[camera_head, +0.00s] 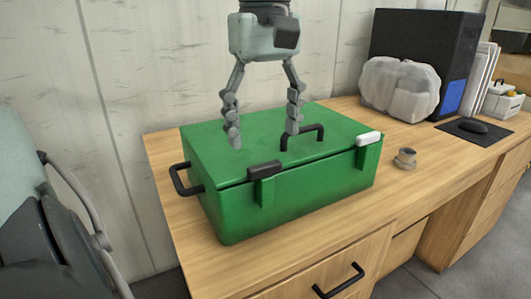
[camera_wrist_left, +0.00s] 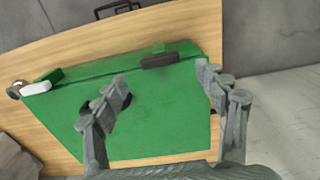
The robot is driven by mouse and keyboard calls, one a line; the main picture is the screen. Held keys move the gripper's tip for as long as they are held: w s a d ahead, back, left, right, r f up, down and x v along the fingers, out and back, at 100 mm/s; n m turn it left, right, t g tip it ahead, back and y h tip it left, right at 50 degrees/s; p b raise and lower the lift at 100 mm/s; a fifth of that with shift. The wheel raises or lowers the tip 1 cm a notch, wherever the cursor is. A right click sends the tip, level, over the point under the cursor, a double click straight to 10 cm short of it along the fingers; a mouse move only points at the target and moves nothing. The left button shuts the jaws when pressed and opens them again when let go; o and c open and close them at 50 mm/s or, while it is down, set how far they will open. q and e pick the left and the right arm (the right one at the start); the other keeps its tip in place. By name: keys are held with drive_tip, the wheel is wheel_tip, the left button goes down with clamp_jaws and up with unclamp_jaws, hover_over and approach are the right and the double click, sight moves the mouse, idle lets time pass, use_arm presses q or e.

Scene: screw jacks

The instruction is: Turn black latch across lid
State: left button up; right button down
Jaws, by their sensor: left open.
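A green box (camera_head: 310,192) with a closed lid stands on a wooden desk. The black latch (camera_head: 264,170) sits at the left of the lid's front edge and lies along that edge. It also shows in the left wrist view (camera_wrist_left: 160,61). A white latch (camera_head: 369,138) lies along the same edge at the right. My left gripper (camera_head: 263,136) points down over the lid, open and empty, behind the black latch and apart from it. In the left wrist view its fingers (camera_wrist_left: 167,85) are spread wide. My right gripper is not in view.
A black lid handle (camera_head: 302,136) rises close to the gripper's right finger. A black side handle (camera_head: 182,180) juts from the box's left end. A small round roll (camera_head: 405,158) stands right of the box. A wrapped bundle (camera_head: 399,88) and a computer case (camera_head: 425,45) stand behind.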

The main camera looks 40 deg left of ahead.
sight(265, 164)
use_arm(q)
wheel_tip(265, 164, down, 5)
drive_tip(key=shift+f, duration=0.2)
drive_tip(key=c, duration=1.2)
